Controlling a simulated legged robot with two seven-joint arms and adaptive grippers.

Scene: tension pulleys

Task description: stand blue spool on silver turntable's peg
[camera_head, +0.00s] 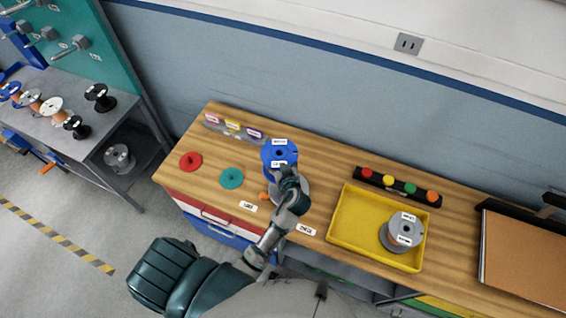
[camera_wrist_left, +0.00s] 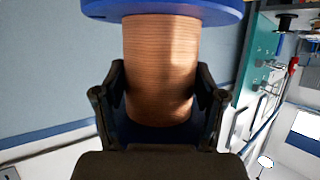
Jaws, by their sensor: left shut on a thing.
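The blue spool (camera_head: 280,152), with a blue flange and white labels, is held upright over the workbench by my left gripper (camera_head: 287,174). In the left wrist view its copper-coloured winding (camera_wrist_left: 160,70) sits between the two fingers of the gripper (camera_wrist_left: 160,112), below a blue flange. A grey, round-edged surface (camera_head: 304,190) shows beside and behind my gripper; it looks like the silver turntable, mostly hidden by my arm. Its peg is not visible, and I cannot tell whether the spool touches it. My right gripper is not in view.
A red disc (camera_head: 190,162) and a teal disc (camera_head: 232,178) lie left on the wooden bench. A yellow tray (camera_head: 345,218) holds a grey-flanged spool (camera_head: 405,228). A black strip with coloured knobs (camera_head: 388,182) lies behind it. Small labelled holders (camera_head: 232,126) stand at the back left.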

